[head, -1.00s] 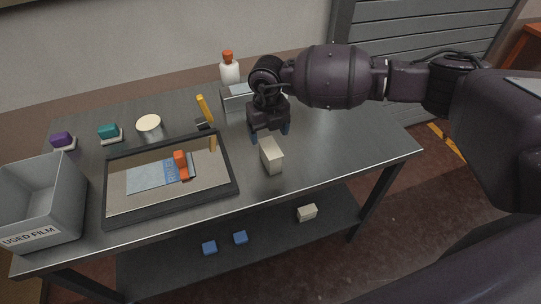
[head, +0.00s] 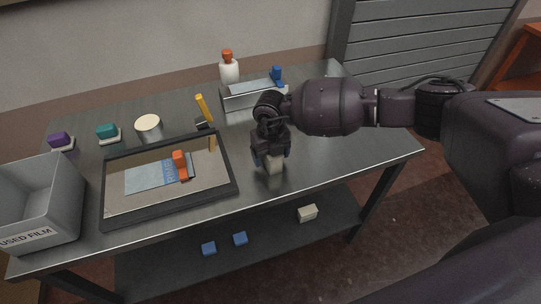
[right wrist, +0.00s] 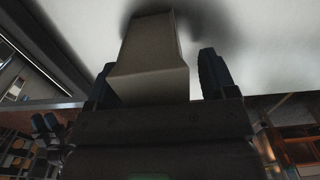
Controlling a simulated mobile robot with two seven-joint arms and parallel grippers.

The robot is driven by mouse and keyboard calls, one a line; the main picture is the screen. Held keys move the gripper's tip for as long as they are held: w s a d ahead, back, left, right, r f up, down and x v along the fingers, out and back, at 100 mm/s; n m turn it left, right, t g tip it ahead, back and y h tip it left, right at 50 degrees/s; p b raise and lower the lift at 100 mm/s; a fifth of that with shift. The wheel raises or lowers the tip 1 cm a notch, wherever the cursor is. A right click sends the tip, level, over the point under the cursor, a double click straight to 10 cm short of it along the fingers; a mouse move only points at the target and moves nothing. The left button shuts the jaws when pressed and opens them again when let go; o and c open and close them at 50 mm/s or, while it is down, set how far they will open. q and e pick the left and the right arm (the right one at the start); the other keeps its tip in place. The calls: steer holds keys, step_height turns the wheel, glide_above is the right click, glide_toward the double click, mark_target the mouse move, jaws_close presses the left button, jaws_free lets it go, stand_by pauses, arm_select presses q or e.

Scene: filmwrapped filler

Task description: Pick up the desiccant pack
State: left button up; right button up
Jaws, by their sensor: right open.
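A cream block (head: 275,167), which I take to be the desiccant pack, stands on the metal table near its front edge. My right gripper (head: 272,157) is directly over it, pointing down, and hides its upper part. In the right wrist view the pale block (right wrist: 148,60) shows between the two dark fingers. The fingers are open, with a clear gap on the right side; the left finger is close to the block, and I cannot tell whether they touch. My left gripper is not in view.
A black-framed tray (head: 108,207) lies left of my gripper, with a grey USED FILM bin (head: 60,205) further left. A metal holder (head: 240,102) and white bottle (head: 229,72) stand behind. Blue blocks (head: 240,238) and another cream block (head: 307,213) are on the lower shelf. The table's right is clear.

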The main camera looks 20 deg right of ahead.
steer(key=c, duration=1.1)
steer(key=shift+r, duration=0.15)
